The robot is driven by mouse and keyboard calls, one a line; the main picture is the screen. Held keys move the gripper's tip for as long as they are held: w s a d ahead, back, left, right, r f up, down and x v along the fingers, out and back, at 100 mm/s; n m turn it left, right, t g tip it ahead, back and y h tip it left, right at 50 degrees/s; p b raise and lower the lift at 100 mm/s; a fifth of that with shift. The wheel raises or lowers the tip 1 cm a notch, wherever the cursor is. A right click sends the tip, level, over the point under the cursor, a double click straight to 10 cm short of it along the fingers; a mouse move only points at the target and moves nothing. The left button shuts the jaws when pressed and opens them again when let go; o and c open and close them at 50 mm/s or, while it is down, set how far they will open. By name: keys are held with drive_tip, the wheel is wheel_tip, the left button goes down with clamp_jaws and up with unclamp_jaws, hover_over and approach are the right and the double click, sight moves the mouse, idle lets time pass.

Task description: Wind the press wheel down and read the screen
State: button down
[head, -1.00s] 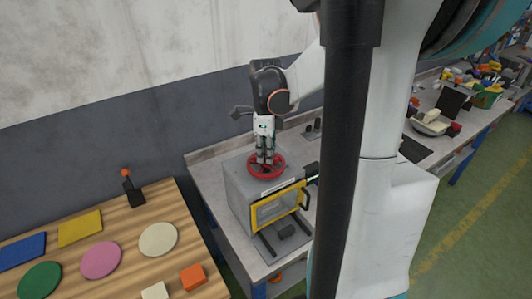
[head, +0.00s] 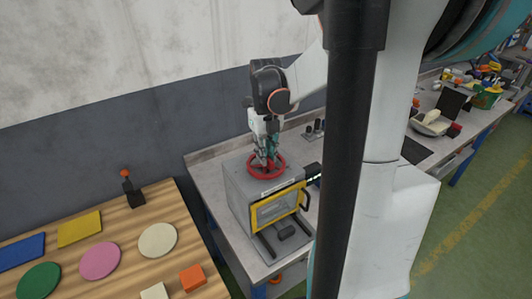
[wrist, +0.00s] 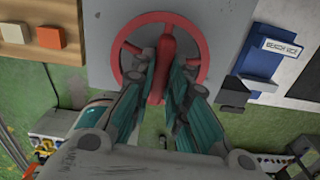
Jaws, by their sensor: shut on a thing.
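The press is a grey box (head: 237,200) on the bench, with a yellow-framed window (head: 274,208) in its front. A red press wheel (head: 265,176) lies flat on its top. My gripper (head: 266,159) points down onto the wheel from above. In the wrist view, the wheel (wrist: 118,52) shows its rim and spokes, and my gripper (wrist: 164,80) is closed around a red bar of the wheel (wrist: 167,45) between its fingers. A small dark unit (head: 313,170), perhaps the screen, sits at the press's right side; no reading is legible.
A wooden table (head: 110,236) with coloured flat shapes stands at the left. A small dark stand with an orange ball (head: 132,188) is at its back. The grey bench (head: 207,176) has dark parts behind the press. The wall is close behind.

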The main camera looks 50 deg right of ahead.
drive_tip(key=shift+m, duration=0.5)
drive_tip(key=c, duration=1.6)
unclamp_jaws()
drive_tip(key=shift+o, duration=0.2)
wheel_tip(320, 180, up, 12)
drive_tip(key=shift+w, duration=0.1)
